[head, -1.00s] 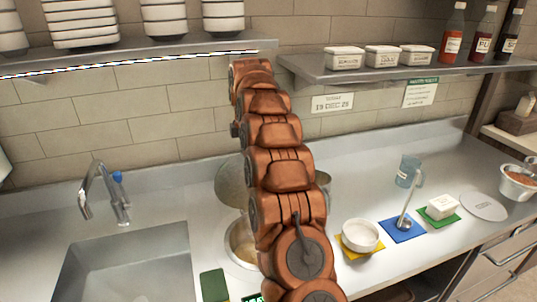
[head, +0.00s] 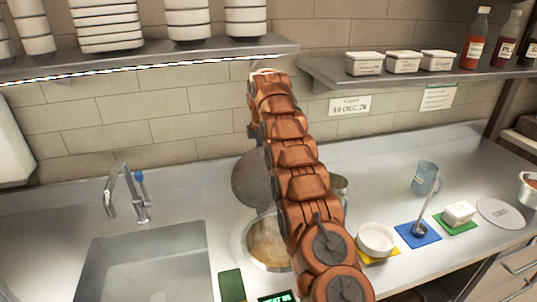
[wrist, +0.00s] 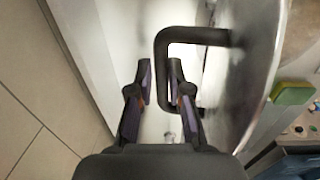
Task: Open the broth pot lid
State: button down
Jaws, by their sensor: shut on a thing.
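The broth pot (head: 247,258) is a round well sunk in the steel counter, with brown broth showing in its open mouth. Its round metal lid (head: 250,180) stands raised on edge behind the mouth, partly hidden by my arm. In the wrist view the lid's metal face (wrist: 245,75) is seen nearly edge-on, with a black U-shaped handle (wrist: 200,36). My gripper (wrist: 161,78) is shut on that handle, one finger on each side of its long bar. In the head view my arm hides the gripper.
A sink (head: 145,265) with a tap (head: 130,195) lies left. A dark green block (head: 231,285) sits before the pot. Right are a white bowl (head: 376,238), a ladle (head: 420,228), a white block (head: 459,212) and a blue mug (head: 425,177). Loaded shelves (head: 330,72) hang above.

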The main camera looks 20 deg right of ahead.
jog(key=shift+w+a+r, duration=0.1)
jog(key=shift+w+r, duration=0.1)
jog(key=shift+w, duration=0.15)
jog(key=c, duration=1.4)
grip_release()
jog(key=shift+w+f, duration=0.2)
jog(key=shift+f, duration=0.05)
jog(key=shift+c, duration=0.2)
jog(key=o, duration=0.5)
jog(key=shift+w+f, duration=0.75)
jog(key=shift+w, duration=0.2)
jog(key=shift+s+r, duration=0.35)
jog(key=shift+c, duration=1.1)
jog(key=shift+s+r, duration=0.25)
jog(key=shift+r, duration=0.05)
jog(key=shift+s, duration=0.1)
jog(key=shift+s+d, duration=0.15)
jog(key=shift+d, duration=0.05)
